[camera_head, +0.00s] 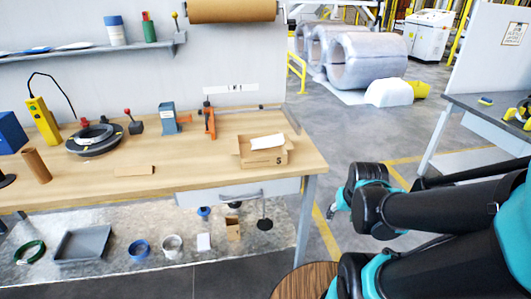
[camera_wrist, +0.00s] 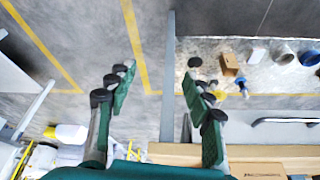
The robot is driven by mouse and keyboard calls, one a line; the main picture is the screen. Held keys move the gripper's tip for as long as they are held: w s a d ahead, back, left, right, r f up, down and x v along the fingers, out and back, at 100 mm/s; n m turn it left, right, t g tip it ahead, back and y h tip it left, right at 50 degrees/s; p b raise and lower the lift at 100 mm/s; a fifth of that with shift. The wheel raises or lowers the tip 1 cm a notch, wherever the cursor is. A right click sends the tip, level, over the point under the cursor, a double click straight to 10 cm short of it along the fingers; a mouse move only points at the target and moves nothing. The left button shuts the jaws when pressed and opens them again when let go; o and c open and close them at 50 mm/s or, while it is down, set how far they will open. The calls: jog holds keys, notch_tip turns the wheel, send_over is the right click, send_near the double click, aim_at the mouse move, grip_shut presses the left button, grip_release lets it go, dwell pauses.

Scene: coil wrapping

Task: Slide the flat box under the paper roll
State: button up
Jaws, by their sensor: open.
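The paper roll (camera_head: 232,10) is a brown roll mounted level on the wall above the workbench; its top is cut off by the picture edge. A flat brown piece of cardboard, likely the flat box (camera_head: 135,170), lies on the bench top near the front edge, left of the middle. It is well below the roll and not touching it. My gripper (camera_wrist: 158,95) is open and empty, with its two green-padded fingers spread apart over the floor beside the bench. In the head view my arm reaches in from the right, clear of the bench.
An open cardboard box marked 5 (camera_head: 264,152) stands at the bench's right end. A black ring-shaped coil (camera_head: 94,140), clamps and a brown tube (camera_head: 36,166) stand on the wooden bench (camera_head: 200,165). A shelf (camera_head: 95,50) hangs left of the roll. The bench's middle front is clear.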

jog(key=shift+c, duration=0.9)
jog(key=shift+n+g+y, duration=0.3)
jog(key=shift+n+g, duration=0.3)
jog(key=shift+g, duration=0.2)
jog(key=w+a+r, duration=0.3)
jog(key=w+a, duration=0.1)
jog(key=w+a+r, duration=0.3)
jog(key=w+r, duration=0.1)
jog(key=shift+w+a, duration=0.15)
jog(key=shift+a, duration=0.25)
jog(key=c, duration=1)
jog(key=w+a+r+n+g, duration=0.1)
jog(key=w+a+r, duration=0.3)
jog(key=a, duration=0.4)
jog(key=shift+r, duration=0.8)
jog(key=w+a+r+g, duration=0.1)
jog(key=a+r+g, duration=0.1)
jog(key=a+r, duration=0.45)
jog(key=shift+n, duration=0.3)
jog(key=w+f, duration=0.1)
jog(key=f, duration=0.2)
jog(key=w+a+f, duration=0.1)
jog(key=f, duration=0.3)
jog(key=w+a+f, duration=0.1)
jog(key=f, duration=0.3)
jog(key=shift+a+f, duration=0.15)
jog(key=shift+a, duration=0.05)
jog(key=shift+w+a, duration=0.15)
jog(key=shift+w, duration=0.45)
